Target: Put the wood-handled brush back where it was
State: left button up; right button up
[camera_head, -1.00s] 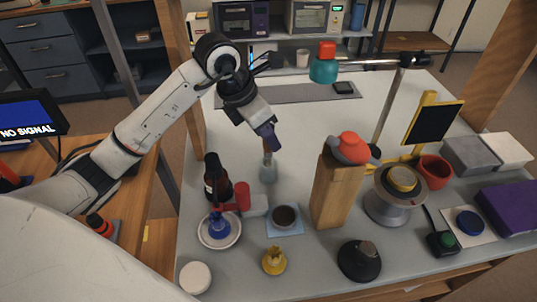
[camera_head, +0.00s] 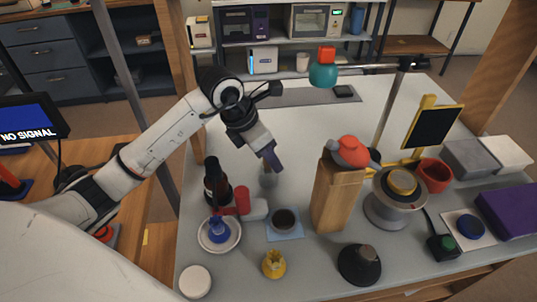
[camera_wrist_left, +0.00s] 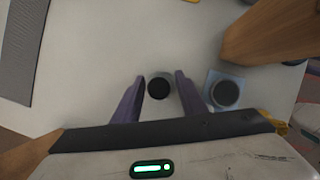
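My left gripper (camera_head: 272,166) points down over the middle of the bench. In the left wrist view its two purple fingers (camera_wrist_left: 160,82) are apart. A small grey cylinder with a dark round top (camera_wrist_left: 159,87) shows between the fingertips, with a narrow gap on each side. In the head view this grey cylinder (camera_head: 268,181) stands just under the gripper, partly hidden by it. I cannot make out a wood-handled brush in either view. My right gripper is not in view.
A tall wooden block (camera_head: 333,197) with a red object on top stands right of the gripper. A dark cup (camera_head: 284,219) on a blue mat is in front. A dark bottle (camera_head: 216,182), red-capped item (camera_head: 243,201) and white dish (camera_head: 219,247) stand left.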

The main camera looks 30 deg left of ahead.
pick_arm(q)
jog(key=shift+r, duration=0.25)
jog(key=v, duration=1.1)
jog(key=shift+a+r, duration=0.15)
jog(key=shift+r, duration=0.2)
jog(key=shift+s, duration=0.15)
